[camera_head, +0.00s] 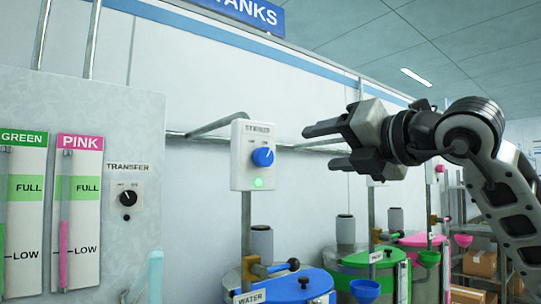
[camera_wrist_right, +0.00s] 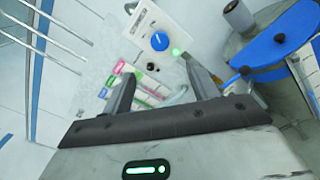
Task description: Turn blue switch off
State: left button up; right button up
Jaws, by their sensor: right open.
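The blue switch (camera_head: 263,157) is a round knob on a white control box labelled STIRRER (camera_head: 241,172). Its pale pointer mark tilts to the upper right. A green lamp (camera_head: 258,183) glows below the knob. My right gripper (camera_head: 320,147) is open and empty, to the right of the box and apart from the knob, its fingers pointing left. In the right wrist view the blue switch (camera_wrist_right: 160,41) shows beyond and between the open fingers (camera_wrist_right: 160,66), with the green lamp beside it. My left gripper is not in view.
A panel at left holds green and pink level gauges and a black TRANSFER knob (camera_head: 128,198). Below the box stand a blue-lidded WATER drum (camera_head: 285,287) and a green-lidded drum (camera_head: 370,258). A pipe (camera_head: 246,225) supports the box. The space between gripper and box looks clear.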

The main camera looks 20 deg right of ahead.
aim_at(267, 156)
jog(key=p+x, duration=0.5)
jog(key=x, duration=0.9)
jog(key=shift+w+a, duration=0.1)
jog(key=shift+a, duration=0.1)
jog(key=shift+w+a+f+p, duration=0.1)
jog(key=shift+w+p, duration=0.3)
jog(key=shift+w, duration=0.05)
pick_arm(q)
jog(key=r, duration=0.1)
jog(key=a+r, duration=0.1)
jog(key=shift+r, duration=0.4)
pick_arm(e)
jog(key=c, duration=1)
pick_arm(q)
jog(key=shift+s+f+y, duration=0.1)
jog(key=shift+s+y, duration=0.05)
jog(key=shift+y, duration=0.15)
pick_arm(e)
jog(key=shift+f, duration=0.1)
